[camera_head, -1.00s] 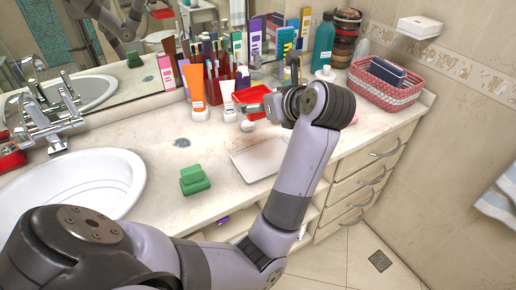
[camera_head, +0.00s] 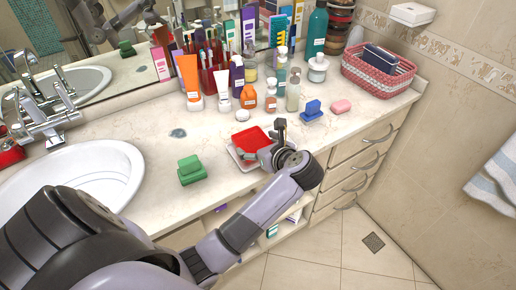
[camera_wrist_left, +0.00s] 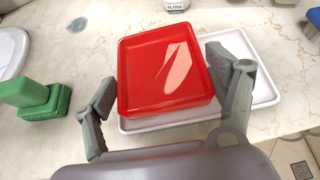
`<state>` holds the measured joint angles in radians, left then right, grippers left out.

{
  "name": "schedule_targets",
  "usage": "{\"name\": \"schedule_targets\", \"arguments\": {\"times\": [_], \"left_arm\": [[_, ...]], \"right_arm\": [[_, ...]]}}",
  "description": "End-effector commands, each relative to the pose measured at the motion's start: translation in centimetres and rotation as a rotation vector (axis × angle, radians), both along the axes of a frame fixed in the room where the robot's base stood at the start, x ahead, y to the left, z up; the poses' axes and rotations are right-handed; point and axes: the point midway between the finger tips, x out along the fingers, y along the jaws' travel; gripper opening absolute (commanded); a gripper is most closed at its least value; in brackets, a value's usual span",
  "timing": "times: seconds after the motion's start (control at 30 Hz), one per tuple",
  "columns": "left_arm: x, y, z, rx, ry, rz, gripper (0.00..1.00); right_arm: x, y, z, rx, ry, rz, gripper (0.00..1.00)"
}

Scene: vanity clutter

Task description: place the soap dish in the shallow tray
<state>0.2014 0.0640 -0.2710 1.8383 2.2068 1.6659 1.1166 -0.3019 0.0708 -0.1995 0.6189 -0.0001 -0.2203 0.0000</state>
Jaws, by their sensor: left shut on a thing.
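The soap dish is a red, shallow, square-cornered dish (camera_head: 250,139), also in the left wrist view (camera_wrist_left: 160,75). My left gripper (camera_head: 265,144) is shut on it, with one finger at each side, also seen in the left wrist view (camera_wrist_left: 168,100). The shallow tray is white and flat (camera_head: 234,157) and lies on the counter under the dish. In the left wrist view the tray (camera_wrist_left: 262,80) shows to the right of and in front of the dish. The dish covers much of it. I cannot tell whether dish and tray touch. My right gripper is not in view.
A green sponge-like block (camera_head: 191,170) sits left of the tray. Several bottles and tubes (camera_head: 238,75) stand behind. A blue item (camera_head: 312,111), a pink soap (camera_head: 342,106) and a woven basket (camera_head: 378,75) are at the right. The sink (camera_head: 75,180) is left.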

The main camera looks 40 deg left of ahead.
Motion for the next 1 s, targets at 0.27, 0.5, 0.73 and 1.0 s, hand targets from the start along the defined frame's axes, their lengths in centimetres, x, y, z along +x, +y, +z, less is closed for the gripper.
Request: {"name": "schedule_targets", "arguments": {"times": [0.27,0.5,0.73,1.0], "left_arm": [[0.0,0.0,-2.0,0.001,-0.003,0.0,0.44],[0.0,0.0,-2.3,0.0,-0.002,0.0,0.44],[0.0,0.0,-2.3,0.0,-0.001,0.0,0.92],[0.0,0.0,-2.3,0.0,-0.001,0.0,0.99]], "right_arm": [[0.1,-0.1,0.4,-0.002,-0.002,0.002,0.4],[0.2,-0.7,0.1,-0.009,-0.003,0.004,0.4],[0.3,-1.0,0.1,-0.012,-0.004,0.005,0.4],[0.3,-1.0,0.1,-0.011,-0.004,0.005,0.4]]}}
